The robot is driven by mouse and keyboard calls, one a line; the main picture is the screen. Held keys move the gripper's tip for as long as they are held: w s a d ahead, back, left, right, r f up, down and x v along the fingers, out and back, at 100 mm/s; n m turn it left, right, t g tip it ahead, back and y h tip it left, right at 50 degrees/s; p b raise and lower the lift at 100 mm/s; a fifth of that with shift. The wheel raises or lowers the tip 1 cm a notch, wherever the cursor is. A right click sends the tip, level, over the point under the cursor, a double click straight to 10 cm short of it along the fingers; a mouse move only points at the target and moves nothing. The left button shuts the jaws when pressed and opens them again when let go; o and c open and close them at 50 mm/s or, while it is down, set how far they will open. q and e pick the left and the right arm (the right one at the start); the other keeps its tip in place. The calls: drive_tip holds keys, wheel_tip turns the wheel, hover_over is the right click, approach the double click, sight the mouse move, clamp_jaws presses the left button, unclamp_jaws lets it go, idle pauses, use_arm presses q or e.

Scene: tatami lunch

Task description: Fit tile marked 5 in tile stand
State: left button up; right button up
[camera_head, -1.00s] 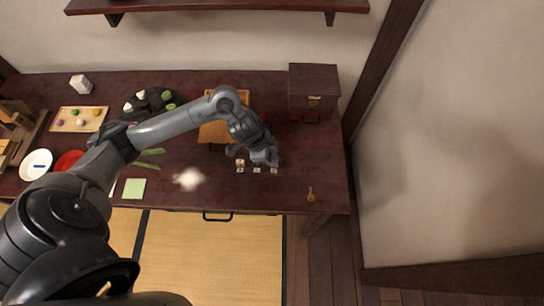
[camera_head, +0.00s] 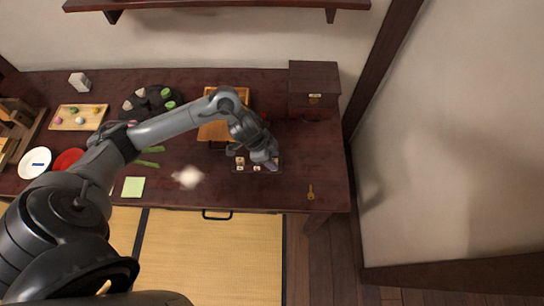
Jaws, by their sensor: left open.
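The dark tile stand (camera_head: 248,171) lies on the table right of centre, with several small pale tiles (camera_head: 240,161) in it. The marks on the tiles are too small to read, so I cannot tell which one is marked 5. My left gripper (camera_head: 271,163) is over the right part of the stand with its jaws open. It hides part of the stand there, and I cannot tell whether a tile is between its fingers. My right gripper is not in view.
A wooden box (camera_head: 314,85) stands at the back right, and an orange-brown board (camera_head: 213,132) lies behind the stand. A brass key-like object (camera_head: 311,192) is near the front right edge. A green square (camera_head: 133,187) and a white plate (camera_head: 36,162) lie to the left.

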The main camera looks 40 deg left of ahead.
use_arm(q)
drive_tip(key=shift+r, duration=0.3)
drive_tip(key=p+v, duration=0.3)
drive_tip(key=v, duration=0.7)
drive_tip(key=shift+p, duration=0.35)
drive_tip(key=shift+s+a, duration=0.1)
